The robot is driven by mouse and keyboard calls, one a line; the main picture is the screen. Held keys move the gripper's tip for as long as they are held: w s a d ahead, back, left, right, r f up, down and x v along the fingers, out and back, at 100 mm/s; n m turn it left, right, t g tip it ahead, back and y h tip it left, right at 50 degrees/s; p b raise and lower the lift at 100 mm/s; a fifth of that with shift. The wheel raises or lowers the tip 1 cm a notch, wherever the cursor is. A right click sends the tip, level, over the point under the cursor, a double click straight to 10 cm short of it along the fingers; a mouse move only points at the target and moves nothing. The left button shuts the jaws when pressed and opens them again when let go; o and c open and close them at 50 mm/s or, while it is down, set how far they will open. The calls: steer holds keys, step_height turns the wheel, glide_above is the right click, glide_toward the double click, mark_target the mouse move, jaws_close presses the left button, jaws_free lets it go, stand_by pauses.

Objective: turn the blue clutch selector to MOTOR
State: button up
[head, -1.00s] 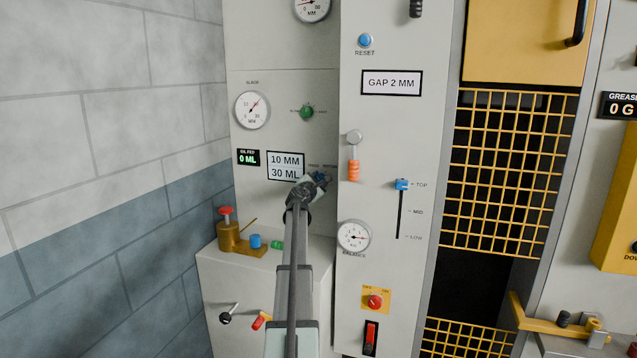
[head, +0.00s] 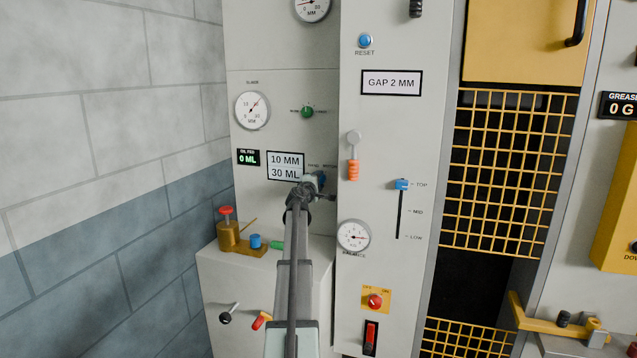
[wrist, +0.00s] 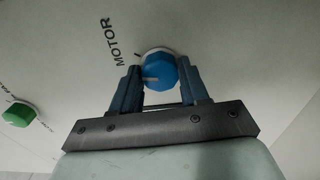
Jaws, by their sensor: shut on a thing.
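The blue clutch selector (wrist: 158,72) is a round knob on the pale panel, seen between my two fingers in the wrist view. Its white pointer mark points left in that view. A dark tick beside the word MOTOR (wrist: 113,42) lies up and left of the knob, so the pointer is not in line with it. My gripper (wrist: 160,84) is shut on the knob, one finger on each side. In the head view my gripper (head: 315,184) reaches the panel and mostly hides the selector; the other label is too small to read.
A green knob (head: 307,112) sits above on the same panel; it also shows in the wrist view (wrist: 18,115). A display (head: 286,166) is just left of my gripper. To the right are an orange-handled lever (head: 353,168) and a blue slider (head: 402,184).

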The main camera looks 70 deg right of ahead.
steer(key=m, duration=0.5)
steer(key=shift+m, duration=0.3)
stand_by(0.4)
steer(key=o, duration=1)
steer(key=shift+o, duration=0.2)
steer(key=a, duration=1.4)
steer(key=shift+d, duration=0.1)
